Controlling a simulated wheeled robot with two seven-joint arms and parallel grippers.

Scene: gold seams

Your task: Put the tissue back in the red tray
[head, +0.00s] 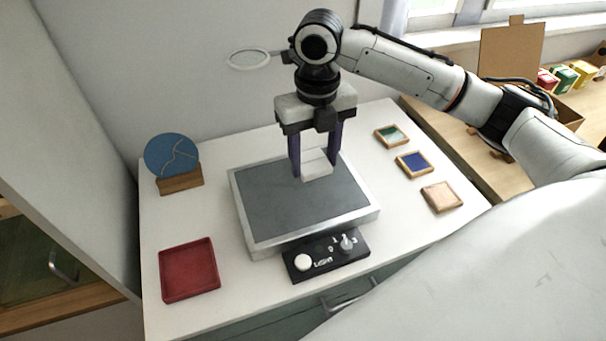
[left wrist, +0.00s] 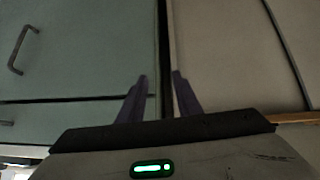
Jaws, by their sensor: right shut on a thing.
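The tissue (head: 317,166) is a small white block-like piece between the fingers of my right gripper (head: 316,172). The gripper is shut on it, over the back right part of the grey-topped panel; whether the tissue touches the panel I cannot tell. The red tray (head: 189,270) lies at the front left of the white table and looks empty. My left gripper (left wrist: 159,85) shows only in the left wrist view, with its two fingers apart and nothing between them, facing grey-green cabinet fronts.
The grey panel (head: 270,212) fills the table's middle, with a black control box (head: 326,257) at its front. A blue disc with gold seams (head: 172,156) stands on a wooden block at the back left.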

